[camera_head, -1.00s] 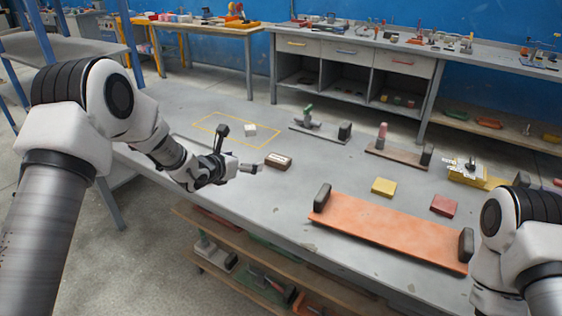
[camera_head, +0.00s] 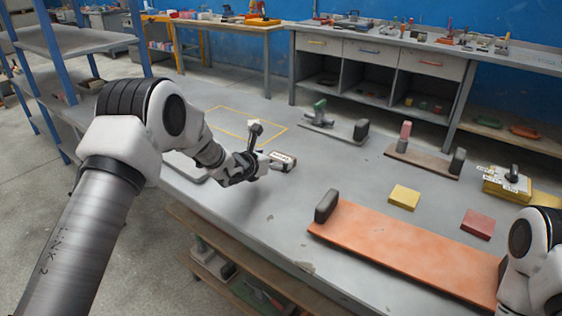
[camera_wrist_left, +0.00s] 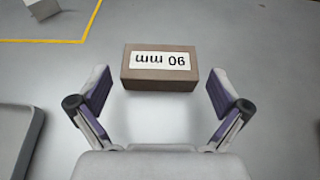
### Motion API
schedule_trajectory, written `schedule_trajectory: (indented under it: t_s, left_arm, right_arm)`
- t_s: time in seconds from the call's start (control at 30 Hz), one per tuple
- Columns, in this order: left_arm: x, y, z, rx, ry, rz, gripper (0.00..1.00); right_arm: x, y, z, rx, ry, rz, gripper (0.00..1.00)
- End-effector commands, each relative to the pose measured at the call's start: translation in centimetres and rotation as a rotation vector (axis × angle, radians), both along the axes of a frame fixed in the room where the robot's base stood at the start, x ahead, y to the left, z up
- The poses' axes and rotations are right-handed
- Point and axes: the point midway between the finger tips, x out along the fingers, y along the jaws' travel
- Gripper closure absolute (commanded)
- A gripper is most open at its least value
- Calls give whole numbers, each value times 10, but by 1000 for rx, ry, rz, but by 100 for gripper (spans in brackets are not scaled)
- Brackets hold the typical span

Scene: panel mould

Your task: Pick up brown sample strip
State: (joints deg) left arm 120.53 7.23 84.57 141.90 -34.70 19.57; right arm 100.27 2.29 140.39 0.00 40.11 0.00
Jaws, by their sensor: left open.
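The brown sample strip shows as a short brown block with a white label, which appears upside down and seems to read "90 mm", in the left wrist view (camera_wrist_left: 160,84). It lies flat on the grey table and also shows in the head view (camera_head: 284,163). My left gripper (camera_head: 267,151) is open and empty, close to the block's left side in the head view. In the left wrist view its fingers (camera_wrist_left: 160,78) stand on either side of the block, with gaps at both ends. My right gripper is out of view; only part of that arm shows.
An orange panel (camera_head: 410,247) with a dark end block lies at the front right. A yellow block (camera_head: 404,197), a red block (camera_head: 478,223) and a brown board (camera_head: 420,161) lie beyond it. A yellow outline (camera_head: 226,108) marks the table behind my left gripper.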

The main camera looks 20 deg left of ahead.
Motion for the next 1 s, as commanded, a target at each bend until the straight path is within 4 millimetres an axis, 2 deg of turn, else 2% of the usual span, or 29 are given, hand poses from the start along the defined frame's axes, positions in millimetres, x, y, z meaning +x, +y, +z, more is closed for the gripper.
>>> schedule_trajectory:
  t_s: [0.1, 0.2, 0.4, 0.43, 0.57, 1.0]
  left_arm:
    - [20, -7, -8, 2, -1, -2, 0]
    - [30, -10, -13, 1, 0, 0, 0]
    - [32, -10, -14, 0, 1, 0, 0]
    - [32, -10, -14, 0, 1, 0, 4]
    - [32, -10, -14, 0, 1, 0, 50]
    - [32, -8, -10, 0, 1, 0, 51]
  right_arm:
    - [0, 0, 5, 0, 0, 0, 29]
    - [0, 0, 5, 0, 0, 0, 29]
    - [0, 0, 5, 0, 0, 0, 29]
    - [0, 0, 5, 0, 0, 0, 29]
    - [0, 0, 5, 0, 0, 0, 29]
    - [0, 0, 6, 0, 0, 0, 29]
